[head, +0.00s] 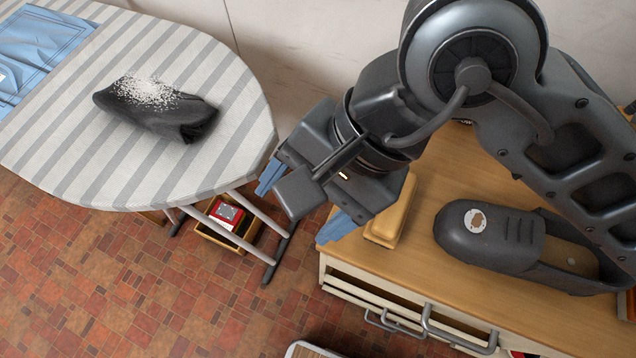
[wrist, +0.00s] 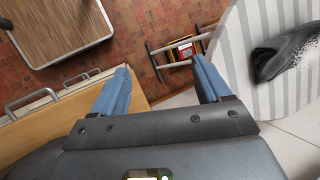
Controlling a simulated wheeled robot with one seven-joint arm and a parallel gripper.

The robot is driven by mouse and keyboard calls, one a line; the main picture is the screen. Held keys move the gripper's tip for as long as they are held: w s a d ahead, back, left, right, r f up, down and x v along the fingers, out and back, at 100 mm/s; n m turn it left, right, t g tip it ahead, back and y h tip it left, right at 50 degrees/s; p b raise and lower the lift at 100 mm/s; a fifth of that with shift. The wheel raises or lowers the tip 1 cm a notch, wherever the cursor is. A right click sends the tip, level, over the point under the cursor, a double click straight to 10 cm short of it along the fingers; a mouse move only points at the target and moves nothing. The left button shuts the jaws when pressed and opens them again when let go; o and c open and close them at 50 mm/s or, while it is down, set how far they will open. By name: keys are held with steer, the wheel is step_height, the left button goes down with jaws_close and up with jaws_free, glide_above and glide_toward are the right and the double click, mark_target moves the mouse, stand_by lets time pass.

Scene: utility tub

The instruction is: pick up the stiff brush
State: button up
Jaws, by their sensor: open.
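A tan, rounded block (head: 396,212) that may be the stiff brush lies on the wooden cabinet top, partly hidden behind my gripper in the head view. I cannot make out bristles on it, and it is not visible in the wrist view. My gripper (head: 302,206) is open and empty, with two blue fingers apart. In the head view it appears between the ironing board and the cabinet, over the cabinet's left edge. In the wrist view the fingers (wrist: 161,78) are spread with red floor between them.
A striped ironing board (head: 205,75) at left bears a dark bundled cloth (head: 158,117) with white bits. A small red box (head: 226,213) sits low under the board. A wood-grain surface (wrist: 62,30) shows in the wrist view.

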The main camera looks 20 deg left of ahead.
steer(key=w+d+f+t+h, duration=0.1)
steer(key=w+d, duration=0.1)
steer(key=d, duration=0.1)
steer(key=w+d+f+t+h, duration=0.1)
steer(key=w+d+h, duration=0.1)
steer(key=w+d, duration=0.1)
steer(key=w+d+f+n+t+h, duration=0.1)
steer(key=w+d, duration=0.2)
steer(key=shift+w+d+f+t, duration=0.15)
steer(key=shift+d+f+t, duration=0.1)
steer(key=shift+t, duration=0.05)
steer(key=shift+w+d+f+h, duration=0.15)
steer(key=shift+d+f+h, duration=0.1)
steer(key=shift+h, duration=0.05)
steer(key=shift+d+f+p, duration=0.15)
steer(key=shift+f+p, duration=0.5)
steer(key=shift+f, duration=3.05)
steer(key=c, duration=1.1)
steer(key=shift+o, duration=0.2)
steer(key=shift+r, duration=0.1)
